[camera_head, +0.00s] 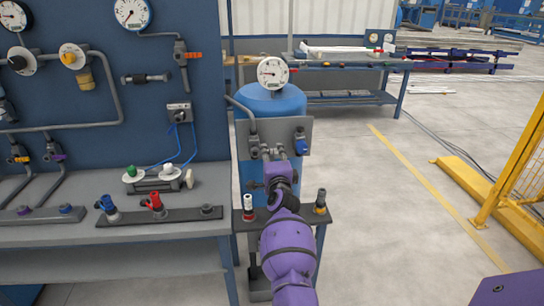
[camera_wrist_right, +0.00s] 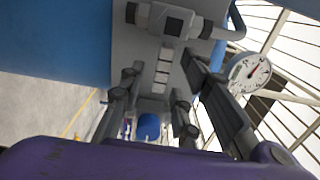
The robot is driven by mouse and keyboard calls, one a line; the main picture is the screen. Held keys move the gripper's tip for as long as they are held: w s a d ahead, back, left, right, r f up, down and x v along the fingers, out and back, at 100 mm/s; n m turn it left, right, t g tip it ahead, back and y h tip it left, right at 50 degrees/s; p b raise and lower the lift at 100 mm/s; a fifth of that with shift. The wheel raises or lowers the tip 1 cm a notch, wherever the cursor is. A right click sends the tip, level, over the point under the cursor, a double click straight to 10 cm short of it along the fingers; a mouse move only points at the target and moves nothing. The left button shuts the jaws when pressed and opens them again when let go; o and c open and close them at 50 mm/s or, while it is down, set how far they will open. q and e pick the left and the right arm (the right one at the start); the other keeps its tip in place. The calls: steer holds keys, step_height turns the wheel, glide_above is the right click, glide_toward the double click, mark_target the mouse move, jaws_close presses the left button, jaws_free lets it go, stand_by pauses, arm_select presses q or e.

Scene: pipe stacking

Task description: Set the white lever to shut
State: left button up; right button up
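A small upright fitting with a white top (camera_head: 249,201) stands at the left end of the low stand in front of the blue tank; I cannot tell if it is the white lever. My right gripper (camera_head: 278,158) is raised to the grey panel (camera_head: 302,126) on the tank, and my purple arm hides part of it. In the right wrist view my right gripper (camera_wrist_right: 160,85) has its dark fingers apart. A pale segmented strip (camera_wrist_right: 162,72) on the panel shows between them; I cannot tell if it is the lever. My left gripper is not in view.
A blue-handled fitting (camera_head: 300,143) is on the panel's right side. A round gauge (camera_head: 272,72) sits above it. Red (camera_head: 155,201) and blue (camera_head: 108,206) fittings stand on the left bench (camera_head: 180,232). A yellow barrier (camera_head: 500,185) is at the right; the floor before it is clear.

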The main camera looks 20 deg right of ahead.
steer(key=v, duration=1.2)
stand_by(0.3)
